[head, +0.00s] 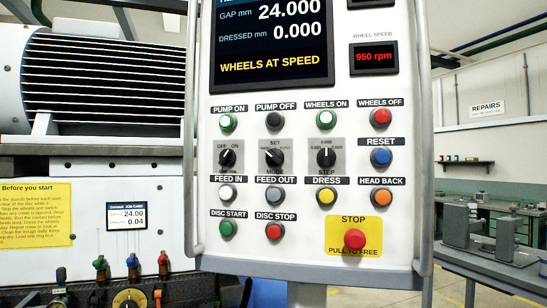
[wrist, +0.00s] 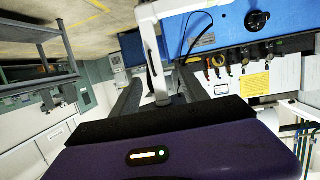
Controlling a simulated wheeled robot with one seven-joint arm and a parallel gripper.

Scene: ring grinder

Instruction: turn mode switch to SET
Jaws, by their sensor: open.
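The mode switch (head: 274,155) is a black rotary knob on a grey plate in the middle of the control panel (head: 300,262), in the head view. SET is printed at the top of its plate. The knob's pointer seems tilted up and to the left, off the vertical; the smaller side labels are too small to read. My gripper (wrist: 159,88) shows in the wrist view with its two dark fingers apart and nothing seen held between them. It is not in the head view, so its distance from the switch cannot be told.
A pump knob (head: 227,156) and a step knob (head: 326,156) flank the switch, with push-buttons above and below. A red stop button (head: 355,239) is lower right. Metal rails (head: 424,130) edge the panel. The screen (head: 272,40) reads WHEELS AT SPEED. A workbench (head: 490,260) stands at right.

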